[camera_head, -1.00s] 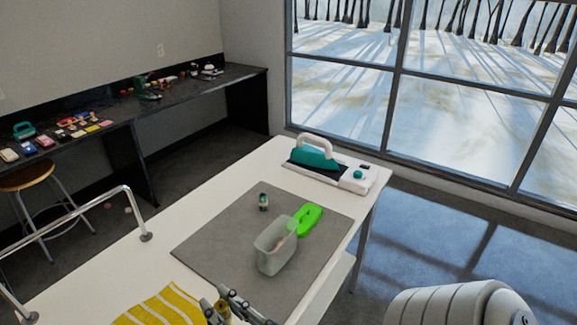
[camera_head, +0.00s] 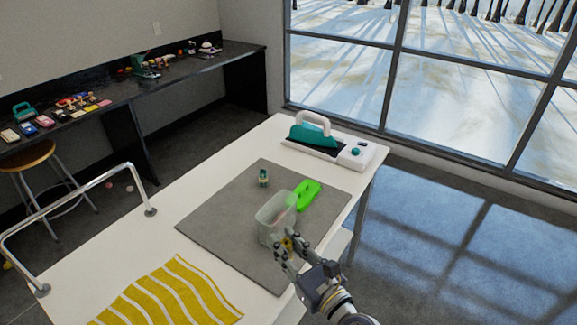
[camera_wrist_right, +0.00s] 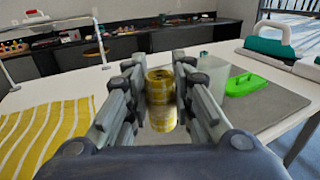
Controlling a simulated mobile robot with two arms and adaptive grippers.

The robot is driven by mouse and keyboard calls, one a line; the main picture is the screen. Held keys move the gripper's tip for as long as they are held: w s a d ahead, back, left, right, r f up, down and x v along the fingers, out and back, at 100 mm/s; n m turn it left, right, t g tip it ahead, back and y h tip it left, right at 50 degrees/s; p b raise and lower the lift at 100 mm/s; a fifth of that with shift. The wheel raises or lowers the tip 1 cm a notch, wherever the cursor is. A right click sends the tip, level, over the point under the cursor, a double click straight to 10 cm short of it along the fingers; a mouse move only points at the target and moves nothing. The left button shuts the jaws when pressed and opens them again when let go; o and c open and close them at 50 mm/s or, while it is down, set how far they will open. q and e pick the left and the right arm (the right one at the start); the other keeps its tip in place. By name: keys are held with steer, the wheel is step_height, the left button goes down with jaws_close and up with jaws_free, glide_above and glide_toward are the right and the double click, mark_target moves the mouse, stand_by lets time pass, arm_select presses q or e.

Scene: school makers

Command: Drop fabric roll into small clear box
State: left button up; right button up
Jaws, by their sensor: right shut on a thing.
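My right gripper (camera_head: 284,249) is shut on the fabric roll (camera_head: 290,241), a small yellow roll. In the right wrist view the roll (camera_wrist_right: 160,84) stands upright between the two fingers. The small clear box (camera_head: 268,222) stands on the grey mat. In the head view the gripper and roll are at the box's near right side, partly covering it; I cannot tell whether they touch it. In the right wrist view the box (camera_wrist_right: 216,80) shows behind the right finger. Something pinkish shows faintly through its wall. My left gripper is not in view.
A green lid-like piece (camera_head: 308,194) lies beside the box, and a small bottle (camera_head: 263,178) stands behind it on the mat (camera_head: 215,215). Yellow striped fabric (camera_head: 170,295) lies at the front left. A teal-and-white press (camera_head: 318,140) stands at the far end. A metal rail (camera_head: 100,182) edges the left.

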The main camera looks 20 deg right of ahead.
steer(key=w+d+r+n+y+p, duration=0.1)
steer(key=w+d+r, duration=0.2)
steer(key=w, duration=0.6)
steer(key=w+d+r+y, duration=0.1)
steer(key=w+d+r, duration=0.15)
steer(key=w, duration=0.75)
arm_select(q)
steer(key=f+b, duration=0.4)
steer(key=b, duration=0.1)
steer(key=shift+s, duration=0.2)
arm_select(e)
steer(key=shift+g, duration=0.4)
steer(key=f, duration=0.4)
steer(key=shift+s+a+f, duration=0.1)
steer(key=shift+s+f, duration=0.1)
steer(key=o, duration=0.9)
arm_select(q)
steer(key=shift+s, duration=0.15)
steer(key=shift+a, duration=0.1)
arm_select(e)
steer(key=shift+s, duration=0.1)
